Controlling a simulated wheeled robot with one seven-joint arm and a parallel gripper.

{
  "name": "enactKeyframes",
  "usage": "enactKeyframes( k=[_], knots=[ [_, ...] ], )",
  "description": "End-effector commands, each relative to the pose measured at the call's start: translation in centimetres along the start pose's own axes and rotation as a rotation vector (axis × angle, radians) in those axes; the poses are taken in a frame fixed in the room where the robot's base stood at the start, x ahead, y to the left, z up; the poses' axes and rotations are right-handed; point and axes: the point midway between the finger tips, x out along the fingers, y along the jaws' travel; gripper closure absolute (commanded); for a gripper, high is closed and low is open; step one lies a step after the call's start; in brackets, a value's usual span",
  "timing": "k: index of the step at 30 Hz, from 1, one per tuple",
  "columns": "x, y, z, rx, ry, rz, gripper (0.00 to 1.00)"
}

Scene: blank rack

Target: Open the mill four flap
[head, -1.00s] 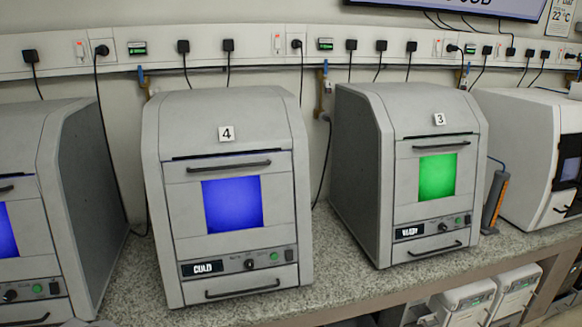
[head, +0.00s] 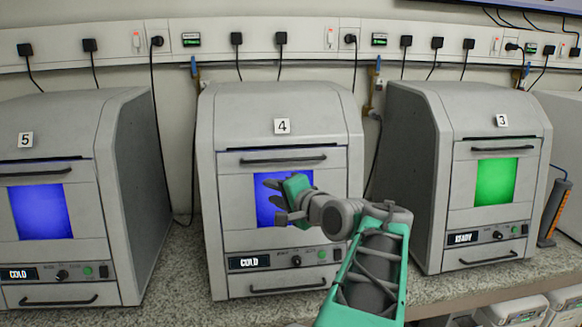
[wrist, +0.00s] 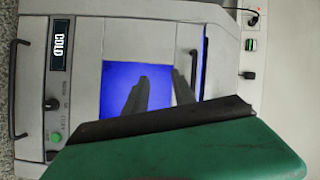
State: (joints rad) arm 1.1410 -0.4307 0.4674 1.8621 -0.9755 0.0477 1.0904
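Mill four (head: 282,108) is a grey cabinet with a "4" label and a "COLD" display. Its front flap (head: 230,215) is shut, with a blue-lit window and a dark bar handle (head: 283,160) across the top. My gripper (head: 272,200) is in front of the window, below the handle and apart from it. Its fingers look parted, with nothing between them. In the wrist view, turned sideways, the two dark fingers (wrist: 163,88) overlap the blue window, and the handle (wrist: 194,77) stands to their right. My arm hides the cabinet's lower right.
Mill five (head: 60,130), with a blue window, stands to the left. Mill three (head: 500,150), with a green window and a "READY" display, stands to the right. A speckled counter (head: 180,265) carries them. Cables hang from a wall socket rail (head: 300,45) behind.

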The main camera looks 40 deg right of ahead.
Motion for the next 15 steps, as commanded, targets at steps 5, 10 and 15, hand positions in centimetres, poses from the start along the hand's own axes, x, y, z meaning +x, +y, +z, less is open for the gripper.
enactKeyframes(
  k=[5,10,15],
  knots=[
    [-4.2,-2.1,-6.8,0.205,0.095,-0.175,0.69],
    [-3.0,-3.0,-7.5,0.229,0.094,-0.199,0.69],
    [0.4,-3.6,-7.8,0.227,0.093,-0.196,0.69]
  ],
)
